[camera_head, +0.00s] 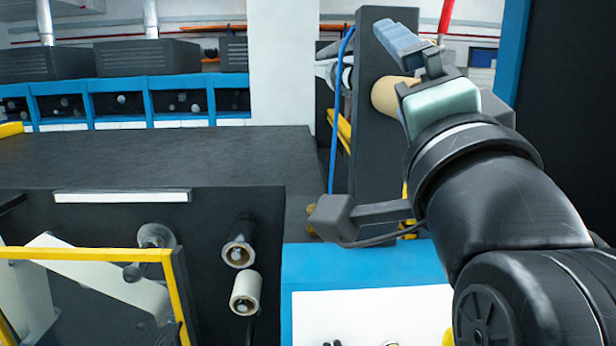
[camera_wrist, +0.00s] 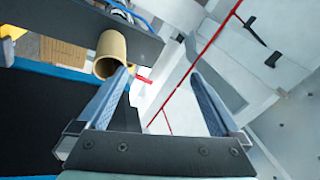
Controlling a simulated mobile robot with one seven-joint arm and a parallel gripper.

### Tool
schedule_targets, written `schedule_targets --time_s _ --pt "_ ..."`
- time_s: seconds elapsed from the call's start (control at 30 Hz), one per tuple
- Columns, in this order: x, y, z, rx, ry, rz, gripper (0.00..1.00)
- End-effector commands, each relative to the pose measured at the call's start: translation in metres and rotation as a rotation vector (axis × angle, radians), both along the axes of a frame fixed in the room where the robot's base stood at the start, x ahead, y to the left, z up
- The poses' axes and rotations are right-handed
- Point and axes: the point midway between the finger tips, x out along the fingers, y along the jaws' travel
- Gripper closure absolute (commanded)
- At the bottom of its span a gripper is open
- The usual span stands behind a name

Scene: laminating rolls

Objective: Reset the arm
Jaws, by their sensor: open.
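My gripper (camera_wrist: 165,98) is open in the wrist view, with its two blue-grey fingers spread apart and nothing between them. In the head view my gripper (camera_head: 418,50) is at the upper right, at the end of my black arm. A tan cardboard roll core (camera_wrist: 110,52) shows in the wrist view, just beyond and left of the left fingertip. The same core (camera_head: 392,96) shows in the head view, sticking out from a dark upright panel behind my gripper and partly hidden by it. I cannot tell whether a finger touches it.
The dark upright panel (camera_head: 376,150) stands close behind my gripper. Two small rollers, an upper one (camera_head: 239,252) and a lower one (camera_head: 245,292), stick out of the machine front. A yellow-framed guard (camera_head: 90,254) is at lower left. The dark machine top (camera_head: 150,155) is clear.

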Motion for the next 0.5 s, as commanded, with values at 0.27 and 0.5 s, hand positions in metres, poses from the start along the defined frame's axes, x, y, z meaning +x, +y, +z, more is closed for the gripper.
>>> schedule_targets --time_s 0.27,0.5 --pt "-0.053 0.060 0.018 -0.614 -0.278 -0.313 0.00" --pt "-0.097 0.086 0.029 -0.932 -0.412 -0.579 0.00"
